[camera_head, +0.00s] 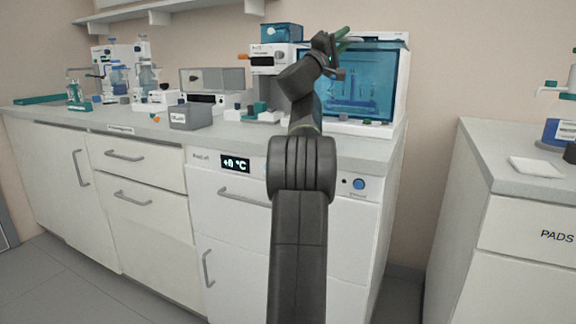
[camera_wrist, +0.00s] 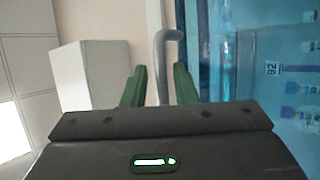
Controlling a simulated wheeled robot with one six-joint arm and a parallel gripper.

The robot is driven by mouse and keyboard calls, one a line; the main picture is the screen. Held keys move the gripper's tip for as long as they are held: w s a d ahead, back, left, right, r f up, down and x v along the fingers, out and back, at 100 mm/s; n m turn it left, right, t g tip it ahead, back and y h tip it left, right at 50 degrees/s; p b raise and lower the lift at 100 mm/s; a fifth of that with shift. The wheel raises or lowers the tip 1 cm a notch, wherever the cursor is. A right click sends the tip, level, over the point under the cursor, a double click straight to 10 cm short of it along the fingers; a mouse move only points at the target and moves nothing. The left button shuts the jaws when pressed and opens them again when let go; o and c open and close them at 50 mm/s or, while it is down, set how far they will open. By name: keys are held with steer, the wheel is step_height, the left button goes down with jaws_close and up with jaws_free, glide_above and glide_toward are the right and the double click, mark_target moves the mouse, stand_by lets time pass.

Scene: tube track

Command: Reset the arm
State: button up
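My gripper (camera_head: 340,40) is raised above the counter in the head view, at the front left of the blue-glass cabinet (camera_head: 362,82). Its dark wrist and a green finger show there. In the wrist view its two green fingers (camera_wrist: 159,85) stand apart with a gap between them. A grey bent handle (camera_wrist: 160,55) shows in line with this gap, and neither finger visibly touches it. I cannot tell how far away it is. The cabinet's blue glass (camera_wrist: 265,70) fills the right of the wrist view.
The counter (camera_head: 60,113) carries a grey box (camera_head: 190,116), a white instrument (camera_head: 270,62) and glassware stands on the left. A shelf (camera_head: 150,10) hangs above. Another bench with a white pad (camera_head: 537,167) stands right, across a floor gap. The floor at left is clear.

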steer(key=shift+w+d+f, duration=0.1)
steer(key=shift+w+d, duration=0.05)
steer(key=shift+d, duration=0.05)
